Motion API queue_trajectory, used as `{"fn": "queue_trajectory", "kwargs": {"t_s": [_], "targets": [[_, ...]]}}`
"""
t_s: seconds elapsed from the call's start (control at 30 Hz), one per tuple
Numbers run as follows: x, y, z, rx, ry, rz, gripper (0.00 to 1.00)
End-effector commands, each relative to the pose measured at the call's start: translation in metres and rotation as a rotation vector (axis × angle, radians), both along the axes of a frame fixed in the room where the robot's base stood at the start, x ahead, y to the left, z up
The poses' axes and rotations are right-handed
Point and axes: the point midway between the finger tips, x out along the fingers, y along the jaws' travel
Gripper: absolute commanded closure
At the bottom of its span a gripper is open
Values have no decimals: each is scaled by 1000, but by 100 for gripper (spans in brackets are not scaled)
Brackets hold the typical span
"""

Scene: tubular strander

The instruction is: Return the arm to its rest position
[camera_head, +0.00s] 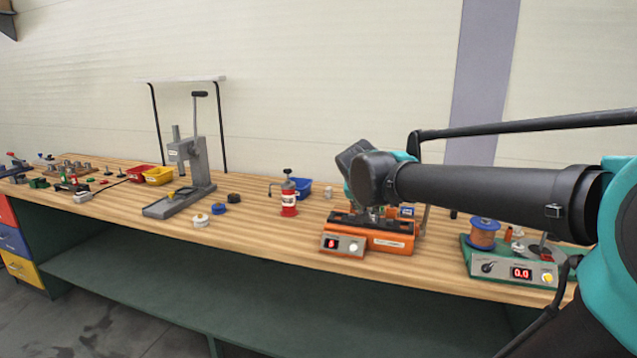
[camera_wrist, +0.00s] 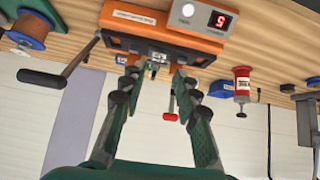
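My arm reaches in from the right in the head view over the workbench (camera_head: 270,230), its wrist above the orange machine (camera_head: 390,240). My gripper is mostly hidden behind the wrist there. In the wrist view, which looks upside down, my gripper (camera_wrist: 156,76) has its two fingers spread apart with nothing clearly held between them. The orange machine (camera_wrist: 130,20) with a red digit display lies just beyond the fingertips. A small metal and green part (camera_wrist: 153,67) shows at the machine's edge between the fingers; whether the fingers touch anything is unclear.
A green machine (camera_head: 515,272) with a copper spool stands right, under my forearm. A red pump can (camera_head: 289,205) and blue bin (camera_head: 303,190) stand left of the orange machine.

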Motion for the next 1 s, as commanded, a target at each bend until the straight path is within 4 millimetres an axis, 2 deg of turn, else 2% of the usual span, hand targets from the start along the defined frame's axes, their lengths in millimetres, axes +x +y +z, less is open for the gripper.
{"fn": "queue_trajectory", "kwargs": {"t_s": [0.27, 0.47, 0.57, 0.67, 0.8, 0.9, 1.0], "targets": [[-20, -18, -40, -9, 65, 15, 69], [-48, -35, -85, -10, 139, 42, 69], [-68, -44, -114, -7, 188, 66, 69], [-97, -54, -150, 2, 245, 100, 69], [-151, -63, -206, 28, 328, 175, 69], [-184, -63, -234, 49, 368, 230, 69], [-204, -61, -250, 63, 388, 267, 69]]}}
